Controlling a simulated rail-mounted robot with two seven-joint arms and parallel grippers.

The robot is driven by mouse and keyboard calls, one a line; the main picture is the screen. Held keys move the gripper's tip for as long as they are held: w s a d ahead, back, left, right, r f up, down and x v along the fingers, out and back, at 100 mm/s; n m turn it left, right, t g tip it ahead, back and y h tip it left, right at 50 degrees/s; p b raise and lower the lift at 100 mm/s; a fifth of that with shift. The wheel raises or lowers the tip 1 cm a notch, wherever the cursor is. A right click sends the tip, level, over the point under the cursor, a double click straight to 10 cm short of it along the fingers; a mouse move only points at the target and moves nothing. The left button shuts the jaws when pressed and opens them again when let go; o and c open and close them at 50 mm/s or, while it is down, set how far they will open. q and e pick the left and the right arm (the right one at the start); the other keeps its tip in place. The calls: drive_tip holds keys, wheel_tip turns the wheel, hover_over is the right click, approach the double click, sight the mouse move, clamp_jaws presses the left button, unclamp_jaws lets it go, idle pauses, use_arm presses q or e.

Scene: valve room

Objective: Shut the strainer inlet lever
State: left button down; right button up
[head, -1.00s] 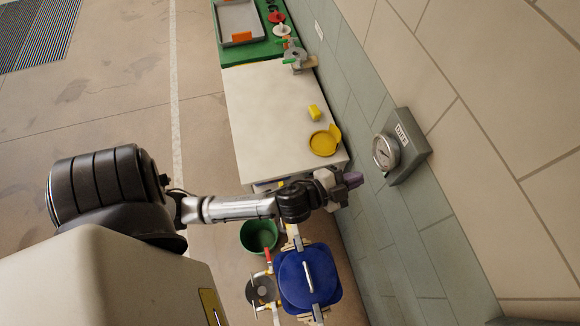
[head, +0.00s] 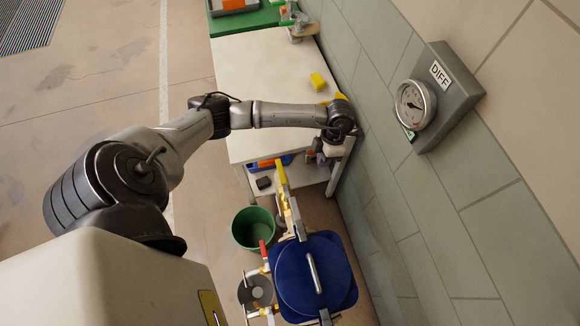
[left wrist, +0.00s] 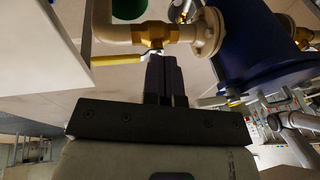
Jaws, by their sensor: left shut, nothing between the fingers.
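The blue strainer (head: 312,275) with its lidded top stands at the lower middle of the head view; its side also shows in the left wrist view (left wrist: 260,45). A yellow lever (head: 281,173) sits by the pipe on the strainer's table side. In the left wrist view the yellow lever (left wrist: 118,60) reaches left from a brass valve (left wrist: 152,32), roughly along the pipe. My left gripper (left wrist: 165,62) is shut and empty, its fingertips close to the valve and the lever's root; I cannot tell whether they touch. In the head view my wrist partly hides it. My right gripper is not in view.
A white table (head: 262,75) with a yellow block (head: 318,81) stands beyond. A green bucket (head: 254,228) and a red lever (head: 263,249) are left of the strainer. The DIFF gauge (head: 415,104) juts from the right wall. The floor at left is clear.

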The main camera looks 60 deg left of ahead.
sight(283, 179)
use_arm(q)
drive_tip(key=a+g+y+b, duration=0.1)
drive_tip(key=a+y, duration=0.1)
drive_tip(key=a, duration=0.4)
drive_tip(key=shift+s+a+n+y, duration=0.2)
drive_tip(key=shift+n+y, duration=0.1)
drive_tip(key=shift+y, duration=0.1)
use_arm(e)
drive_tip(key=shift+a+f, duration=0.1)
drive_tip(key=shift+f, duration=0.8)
use_arm(q)
drive_tip(key=s+a+f, duration=0.1)
drive_tip(key=s+f, duration=0.6)
drive_tip(key=f, duration=0.2)
drive_tip(key=shift+s+a+f, duration=0.15)
drive_tip(key=shift+s+f, duration=0.05)
drive_tip(key=shift+s, duration=0.1)
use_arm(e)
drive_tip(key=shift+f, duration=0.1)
use_arm(q)
drive_tip(key=shift+a, duration=0.1)
